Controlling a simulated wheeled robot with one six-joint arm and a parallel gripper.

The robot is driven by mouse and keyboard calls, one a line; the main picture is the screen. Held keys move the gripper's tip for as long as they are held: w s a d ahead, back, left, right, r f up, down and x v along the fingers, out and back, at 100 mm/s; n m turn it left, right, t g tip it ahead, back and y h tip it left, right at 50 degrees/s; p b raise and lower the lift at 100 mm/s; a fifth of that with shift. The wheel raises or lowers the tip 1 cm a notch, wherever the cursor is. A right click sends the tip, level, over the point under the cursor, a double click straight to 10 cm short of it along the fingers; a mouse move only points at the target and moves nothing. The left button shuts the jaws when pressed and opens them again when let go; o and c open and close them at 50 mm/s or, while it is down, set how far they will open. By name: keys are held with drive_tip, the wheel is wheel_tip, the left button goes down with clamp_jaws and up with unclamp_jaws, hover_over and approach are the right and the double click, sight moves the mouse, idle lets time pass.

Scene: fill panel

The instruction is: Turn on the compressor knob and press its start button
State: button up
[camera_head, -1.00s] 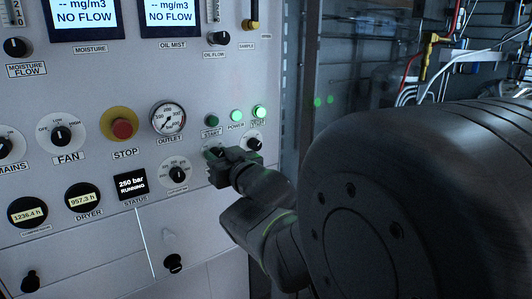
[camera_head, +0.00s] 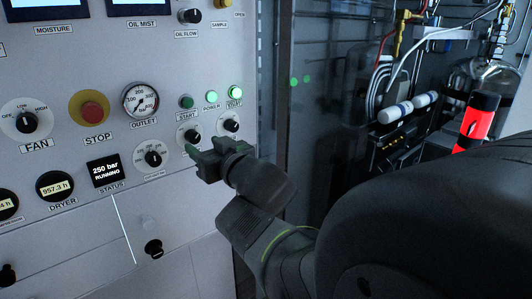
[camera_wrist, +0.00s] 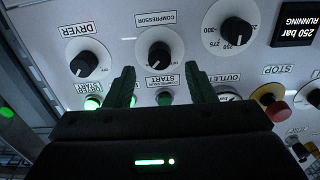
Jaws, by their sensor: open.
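The compressor knob (camera_head: 190,140) is a black dial on a white disc on the grey panel. It shows close up in the wrist view (camera_wrist: 160,54), just beyond my fingertips and in line with the gap between them. The start button (camera_head: 186,102) is dark green, above the knob in the head view; in the wrist view it shows between my fingers (camera_wrist: 165,98). My gripper (camera_head: 197,155) is open and empty, just below the knob in the head view. Its green-tipped fingers show in the wrist view (camera_wrist: 159,70). I cannot tell whether they touch the panel.
The dryer knob (camera_head: 230,125) is beside the compressor knob. Lit green lamps (camera_head: 211,97) sit above. The status display (camera_head: 105,171) reads 250 bar RUNNING. A red stop button (camera_head: 92,111) and outlet gauge (camera_head: 140,100) are to the left. Hoses and a bottle (camera_head: 480,115) stand at right.

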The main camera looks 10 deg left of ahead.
sight(195, 138)
drive_tip(key=p+v, duration=0.2)
drive_tip(key=v, duration=0.8)
drive_tip(key=b+x, duration=0.1)
drive_tip(key=x, duration=1.4)
drive_tip(key=shift+r, duration=0.1)
drive_tip(key=shift+s+d+b, duration=0.1)
drive_tip(key=shift+d+b, duration=0.05)
drive_tip(key=shift+b, duration=0.15)
